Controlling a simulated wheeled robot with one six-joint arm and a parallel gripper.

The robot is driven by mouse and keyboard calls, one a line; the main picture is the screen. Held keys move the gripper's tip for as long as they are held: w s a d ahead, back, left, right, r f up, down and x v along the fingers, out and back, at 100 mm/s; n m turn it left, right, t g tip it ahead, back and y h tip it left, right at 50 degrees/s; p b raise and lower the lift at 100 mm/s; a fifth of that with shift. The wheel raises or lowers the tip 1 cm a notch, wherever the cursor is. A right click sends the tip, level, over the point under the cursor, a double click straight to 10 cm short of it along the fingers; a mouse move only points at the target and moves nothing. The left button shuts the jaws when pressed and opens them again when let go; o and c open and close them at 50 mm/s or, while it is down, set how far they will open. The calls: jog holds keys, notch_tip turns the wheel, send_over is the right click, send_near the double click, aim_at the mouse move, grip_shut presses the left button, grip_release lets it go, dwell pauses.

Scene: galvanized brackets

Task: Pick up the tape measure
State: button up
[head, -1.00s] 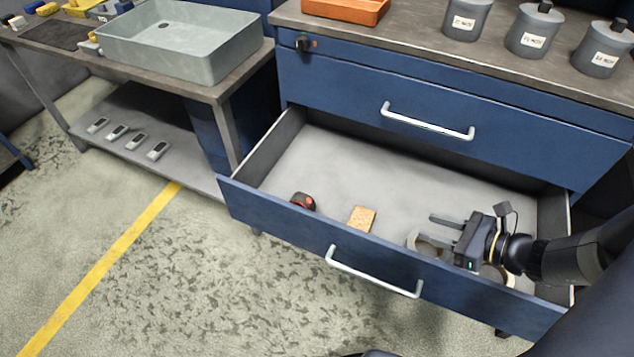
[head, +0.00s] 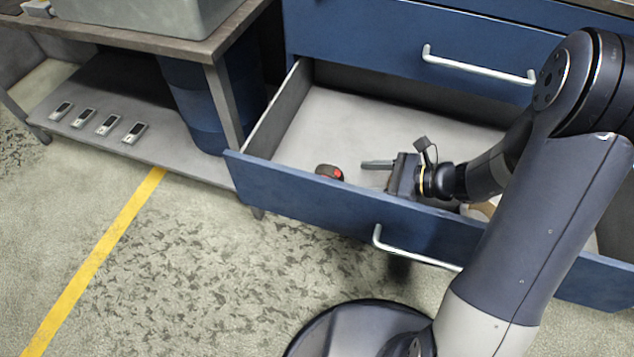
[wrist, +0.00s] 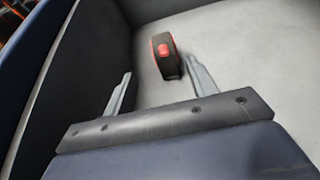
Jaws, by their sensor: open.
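The tape measure (head: 330,172) is small and black with a red part. It lies in the open drawer, near the left end of its front panel. In the wrist view the tape measure (wrist: 167,57) is just beyond my fingertips, nearer the right finger. My gripper (head: 372,172) is inside the drawer, to the right of the tape measure, with its fingers pointing left towards it. In the wrist view my gripper (wrist: 158,72) is open with nothing between its fingers. The lower edge of the tape measure is partly hidden by the drawer front in the head view.
A round tan item (head: 482,209) shows partly behind my arm. Several small devices (head: 108,124) lie on the lower shelf at left.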

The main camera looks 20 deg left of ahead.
aim_at(321, 173)
jog(key=b+x, duration=0.1)
jog(key=x, duration=0.5)
jog(key=shift+w+f, duration=0.1)
jog(key=shift+f, duration=0.15)
jog(key=shift+r+b+x, duration=0.15)
jog(key=shift+b+x, duration=0.25)
jog(key=shift+x, duration=1.05)
jog(key=shift+r+b+x, duration=0.2)
jog(key=shift+b+x, duration=0.15)
jog(key=shift+x, duration=1.1)
jog(key=shift+w+a, duration=0.15)
jog(key=shift+c, duration=0.5)
grip_shut()
